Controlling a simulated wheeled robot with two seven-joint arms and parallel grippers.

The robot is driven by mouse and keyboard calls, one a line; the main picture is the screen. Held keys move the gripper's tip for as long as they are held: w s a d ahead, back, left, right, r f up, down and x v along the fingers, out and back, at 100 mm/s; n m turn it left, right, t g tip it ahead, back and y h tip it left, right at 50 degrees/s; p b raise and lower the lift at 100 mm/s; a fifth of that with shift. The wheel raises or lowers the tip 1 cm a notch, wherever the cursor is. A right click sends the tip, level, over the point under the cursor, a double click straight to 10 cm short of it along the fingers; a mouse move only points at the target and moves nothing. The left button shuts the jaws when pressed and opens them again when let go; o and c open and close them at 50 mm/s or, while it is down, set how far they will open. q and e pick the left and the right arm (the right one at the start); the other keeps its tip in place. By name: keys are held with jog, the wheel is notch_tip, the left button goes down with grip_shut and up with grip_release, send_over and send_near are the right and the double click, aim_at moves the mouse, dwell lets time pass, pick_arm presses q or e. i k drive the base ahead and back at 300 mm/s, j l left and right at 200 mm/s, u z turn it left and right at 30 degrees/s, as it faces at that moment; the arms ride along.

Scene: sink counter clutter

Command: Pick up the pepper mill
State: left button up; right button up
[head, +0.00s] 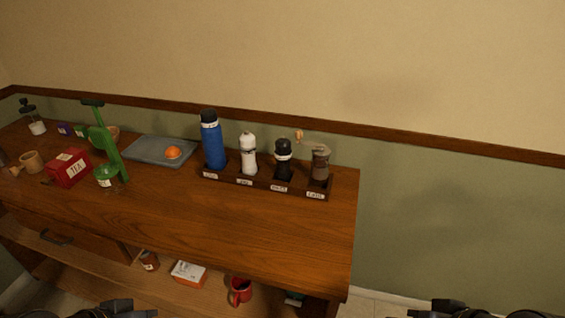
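A black mill (283,160) with a pale band near its top stands upright in a labelled wooden rack (262,184); it looks like the pepper mill, though its label is too small to read surely. A white mill (249,154) stands to its left. A brown and grey grinder (320,164) with a crank handle stands to its right. My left gripper (112,308) and my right gripper (450,308) only just show at the bottom edge, far from the rack. Their fingers are mostly cut off, so I cannot tell whether they are open.
A blue bottle (212,142) fills the rack's left end. A grey board (146,151) holds an orange (173,152). A green juicer-like tool (104,142) and a red tea box (68,168) stand left. The counter (240,220) before the rack is clear. A red mug (240,290) sits below.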

aim_at(282, 173)
jog(key=i+j, duration=0.15)
jog(key=j, duration=0.25)
jog(key=i+j, duration=0.15)
jog(key=j, duration=0.3)
jog(key=i+j, duration=0.1)
jog(key=j, duration=0.3)
jog(key=i+j, duration=0.15)
jog(key=j, duration=0.25)
jog(key=i+j, duration=0.15)
jog(key=j, duration=0.25)
jog(key=u, duration=0.05)
